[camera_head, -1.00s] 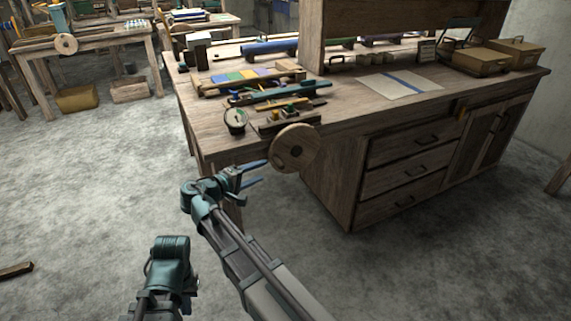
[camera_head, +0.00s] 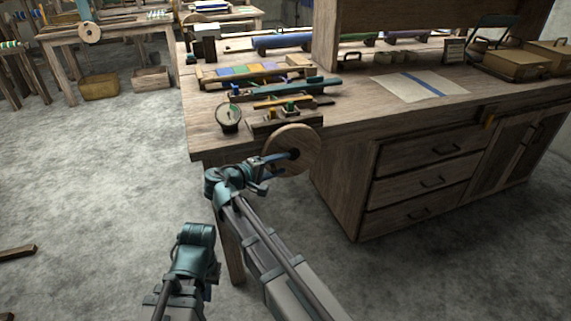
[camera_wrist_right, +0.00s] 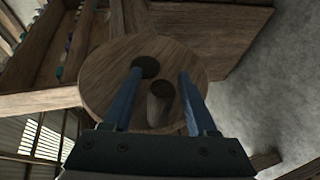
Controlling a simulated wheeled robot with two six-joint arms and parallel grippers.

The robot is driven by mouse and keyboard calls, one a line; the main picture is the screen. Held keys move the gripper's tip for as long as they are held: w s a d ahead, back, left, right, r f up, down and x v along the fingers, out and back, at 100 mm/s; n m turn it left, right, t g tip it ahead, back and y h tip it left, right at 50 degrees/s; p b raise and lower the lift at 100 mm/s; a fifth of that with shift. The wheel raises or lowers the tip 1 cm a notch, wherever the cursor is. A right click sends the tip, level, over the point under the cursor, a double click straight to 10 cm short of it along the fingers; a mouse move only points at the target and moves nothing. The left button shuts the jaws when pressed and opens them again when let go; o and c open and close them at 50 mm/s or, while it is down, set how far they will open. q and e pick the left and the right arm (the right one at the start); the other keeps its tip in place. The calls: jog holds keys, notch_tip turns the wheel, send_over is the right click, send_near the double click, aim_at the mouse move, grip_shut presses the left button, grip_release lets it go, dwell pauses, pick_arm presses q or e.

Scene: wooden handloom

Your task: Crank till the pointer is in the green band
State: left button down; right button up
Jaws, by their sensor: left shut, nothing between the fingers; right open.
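The crank is a round wooden wheel (camera_head: 291,151) at the bench's front left corner. It fills the middle of the right wrist view (camera_wrist_right: 100,78), with a wooden knob (camera_wrist_right: 160,104) standing out and a dark hub (camera_wrist_right: 146,67). My right gripper (camera_head: 283,158) is at the wheel. In the wrist view its open blue fingers (camera_wrist_right: 160,76) lie either side of the knob, not closed on it. A round dial (camera_head: 229,115) stands left of the wheel; its pointer and green band are too small to read. My left gripper (camera_head: 197,236) is shut, low and away from the bench.
The bench top (camera_head: 340,112) carries a coloured strip board (camera_head: 240,73), several tools and a paper sheet with a blue stripe (camera_head: 420,86). Drawers (camera_head: 428,152) lie right of the wheel.

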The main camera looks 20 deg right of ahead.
grip_shut()
dwell(1.4)
